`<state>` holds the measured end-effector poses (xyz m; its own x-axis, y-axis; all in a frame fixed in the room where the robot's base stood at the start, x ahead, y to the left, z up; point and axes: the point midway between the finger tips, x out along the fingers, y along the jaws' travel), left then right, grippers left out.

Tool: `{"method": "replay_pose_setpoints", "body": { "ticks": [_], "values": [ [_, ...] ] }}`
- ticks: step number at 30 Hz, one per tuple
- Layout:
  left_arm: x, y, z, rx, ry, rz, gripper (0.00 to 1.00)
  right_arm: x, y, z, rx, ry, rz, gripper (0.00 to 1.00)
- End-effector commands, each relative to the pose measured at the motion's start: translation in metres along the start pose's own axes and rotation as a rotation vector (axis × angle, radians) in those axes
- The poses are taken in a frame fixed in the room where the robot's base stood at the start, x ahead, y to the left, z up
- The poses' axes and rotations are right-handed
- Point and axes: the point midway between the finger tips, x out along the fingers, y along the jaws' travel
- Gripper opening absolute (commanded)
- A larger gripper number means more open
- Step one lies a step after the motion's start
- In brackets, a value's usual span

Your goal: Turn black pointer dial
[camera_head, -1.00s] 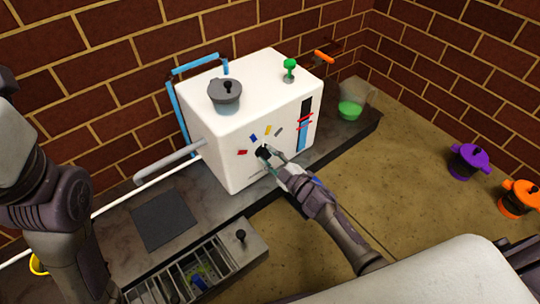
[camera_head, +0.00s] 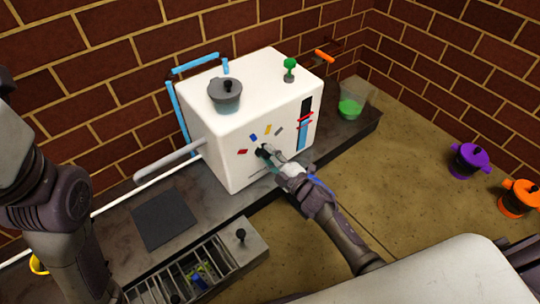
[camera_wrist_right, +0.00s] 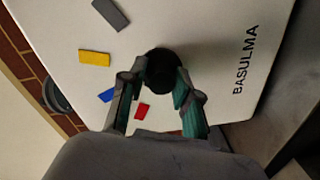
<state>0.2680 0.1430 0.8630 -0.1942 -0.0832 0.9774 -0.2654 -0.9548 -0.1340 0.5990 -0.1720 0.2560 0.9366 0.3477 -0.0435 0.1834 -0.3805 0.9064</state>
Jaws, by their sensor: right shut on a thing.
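The black pointer dial (camera_wrist_right: 161,70) sits on the front face of a white box-shaped machine (camera_head: 237,166). Red, blue, yellow and grey marks are arranged around it. My right gripper (camera_head: 266,153) is at the dial, with its fingers on either side and shut on it. The right wrist view shows the fingertips (camera_wrist_right: 158,82) against the dial; which mark its pointer faces cannot be told.
A grey lidded pot (camera_head: 225,93) and a green knob (camera_head: 290,68) are on top of the machine. A clear container with green contents (camera_head: 349,108) stands to its right. An open drawer (camera_head: 253,253) is at the front left. Purple (camera_head: 469,160) and orange (camera_head: 519,198) pots are at the right.

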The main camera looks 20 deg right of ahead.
Motion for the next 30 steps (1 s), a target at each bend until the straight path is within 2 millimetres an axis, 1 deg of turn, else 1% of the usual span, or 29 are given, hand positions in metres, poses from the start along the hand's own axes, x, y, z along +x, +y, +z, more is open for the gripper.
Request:
{"method": "replay_pose_setpoints", "body": {
  "ticks": [1,5,6,8,9,10,23,26,29,30],
  "values": [
    [0.0,0.0,0.0,0.0,0.0,0.0,0.4,0.004,0.001,-0.006,0.001,0.01,0.004,0.0],
    [0.0,0.0,0.0,0.0,0.0,0.0,0.4,0.004,0.001,-0.006,0.002,0.01,0.004,0.0],
    [0.0,0.0,0.0,0.0,0.0,0.0,0.4,0.004,0.001,-0.006,0.002,0.01,0.004,0.33],
    [0.0,0.0,0.0,0.0,0.0,0.0,0.4,0.004,0.001,-0.006,0.002,0.01,0.004,0.43],
    [0.0,0.0,0.0,0.0,0.0,0.0,0.4,0.004,0.001,-0.006,0.002,0.01,0.004,0.5],
    [0.0,0.0,0.001,0.0,-0.001,0.0,0.4,0.004,0.001,-0.006,0.002,0.01,0.004,0.54],
    [0.0,0.0,0.002,0.001,-0.002,0.001,0.4,0.0,0.0,-0.002,0.002,0.003,0.0,0.54],
    [0.0,0.0,0.002,0.001,-0.002,0.001,0.4,-0.008,-0.001,-0.001,0.002,0.002,-0.001,0.54],
    [0.0,0.0,0.002,0.001,-0.002,0.001,0.4,-0.024,-0.001,-0.001,0.001,0.002,-0.002,0.54],
    [0.0,0.0,0.002,0.001,-0.002,0.001,0.4,-0.032,-0.002,-0.001,0.001,0.002,-0.003,0.54]
  ]
}}
